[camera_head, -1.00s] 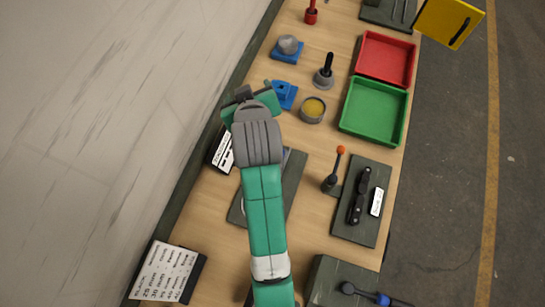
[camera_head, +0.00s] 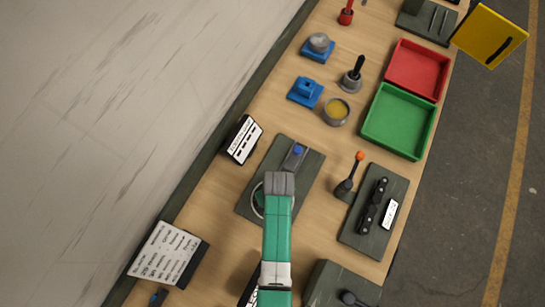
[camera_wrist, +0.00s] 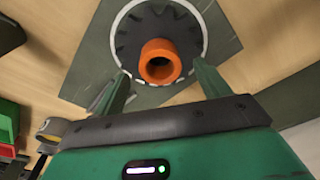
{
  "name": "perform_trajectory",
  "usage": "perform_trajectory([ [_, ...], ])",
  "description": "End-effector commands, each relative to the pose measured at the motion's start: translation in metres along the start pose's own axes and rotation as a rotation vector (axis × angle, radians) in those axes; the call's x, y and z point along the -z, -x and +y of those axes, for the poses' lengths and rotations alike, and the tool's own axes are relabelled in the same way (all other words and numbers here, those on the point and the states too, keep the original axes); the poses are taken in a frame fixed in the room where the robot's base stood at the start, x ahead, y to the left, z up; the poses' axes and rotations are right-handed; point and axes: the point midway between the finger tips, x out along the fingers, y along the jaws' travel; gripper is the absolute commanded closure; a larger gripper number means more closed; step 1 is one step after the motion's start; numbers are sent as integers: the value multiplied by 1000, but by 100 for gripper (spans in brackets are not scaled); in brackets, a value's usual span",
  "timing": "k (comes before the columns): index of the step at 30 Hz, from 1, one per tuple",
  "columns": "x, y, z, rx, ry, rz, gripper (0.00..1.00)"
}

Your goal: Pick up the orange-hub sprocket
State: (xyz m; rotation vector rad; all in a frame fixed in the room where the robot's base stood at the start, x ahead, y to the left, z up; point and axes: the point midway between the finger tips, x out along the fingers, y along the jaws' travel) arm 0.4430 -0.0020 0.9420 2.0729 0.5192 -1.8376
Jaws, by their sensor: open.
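The orange-hub sprocket (camera_wrist: 155,35) shows in the wrist view as a dark toothed wheel with an orange tubular hub (camera_wrist: 160,62). It lies inside a pale ring on a dark plate (camera_wrist: 215,40). My gripper (camera_wrist: 163,82) is open, its two green fingers spread on either side of the hub in the picture. I see no contact, and the remaining height is hard to judge. In the head view my arm hides the gripper and most of the sprocket; the dark plate (camera_head: 310,176) and part of the pale ring show beside the arm.
A blue-topped slider (camera_head: 294,157) sits at the plate's far end. An orange-knobbed lever (camera_head: 346,183) and a plate with a black chain-like part (camera_head: 372,205) stand to the right. Green (camera_head: 397,123) and red (camera_head: 418,70) trays lie farther off. A label stand (camera_head: 242,139) is left.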

Motion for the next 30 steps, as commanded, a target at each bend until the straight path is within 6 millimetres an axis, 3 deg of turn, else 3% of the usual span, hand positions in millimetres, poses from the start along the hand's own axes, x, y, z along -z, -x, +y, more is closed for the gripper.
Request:
perform_trajectory([
  [3,-1,-22,0,1,0,-1,25],
  [6,-1,-32,0,0,-1,-1,25],
  [13,-1,-34,0,0,-1,0,25],
  [24,-1,-34,0,-1,-1,0,96],
  [25,-1,-34,0,-1,-1,0,100],
  [30,1,-32,1,-2,-1,4,100],
])
